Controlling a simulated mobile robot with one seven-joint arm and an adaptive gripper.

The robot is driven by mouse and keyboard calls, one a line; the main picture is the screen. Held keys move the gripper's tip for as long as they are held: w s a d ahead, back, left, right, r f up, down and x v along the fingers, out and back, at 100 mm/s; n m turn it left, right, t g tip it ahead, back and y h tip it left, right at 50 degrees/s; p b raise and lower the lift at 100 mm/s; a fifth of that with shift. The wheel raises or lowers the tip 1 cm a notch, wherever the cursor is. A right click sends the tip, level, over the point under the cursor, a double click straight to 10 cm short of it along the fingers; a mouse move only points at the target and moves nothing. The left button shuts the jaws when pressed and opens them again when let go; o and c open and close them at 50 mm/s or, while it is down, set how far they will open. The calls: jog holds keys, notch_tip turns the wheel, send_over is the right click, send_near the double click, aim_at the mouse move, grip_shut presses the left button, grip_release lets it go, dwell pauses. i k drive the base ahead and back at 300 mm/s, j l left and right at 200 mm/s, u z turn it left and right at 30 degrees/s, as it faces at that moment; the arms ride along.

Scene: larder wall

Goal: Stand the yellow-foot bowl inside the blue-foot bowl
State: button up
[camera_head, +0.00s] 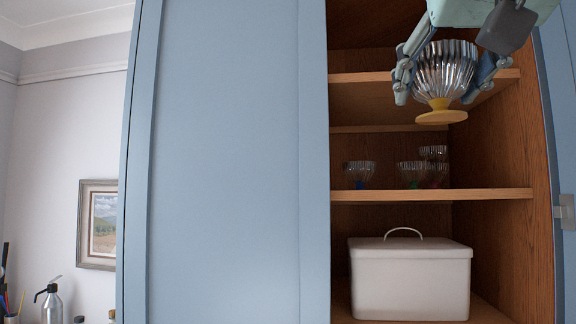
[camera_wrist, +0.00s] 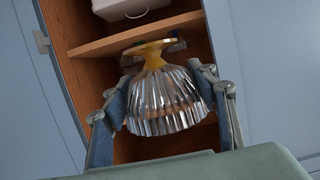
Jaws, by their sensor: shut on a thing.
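The yellow-foot bowl (camera_head: 446,66) is clear fluted glass on a yellow foot. My gripper (camera_head: 437,90) is shut on it, one finger on either side, and holds it upright, foot down, in front of the cupboard's upper part. The wrist view also shows the bowl (camera_wrist: 165,103) between the fingers of my gripper (camera_wrist: 170,100), with its foot toward the shelf. The blue-foot bowl (camera_head: 360,170) stands on the middle shelf at the left, lower than the held bowl and farther back. It looks empty, but its inside is not clearly visible.
A green-foot bowl (camera_head: 411,169) and a red-foot bowl (camera_head: 436,171) stand right of it on the middle shelf (camera_head: 430,195); another glass bowl (camera_head: 433,152) shows above the red one. An upper shelf (camera_head: 375,90) overhangs them. A white lidded box (camera_head: 410,280) stands below.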

aim_at(359, 172)
jog(key=i, duration=1)
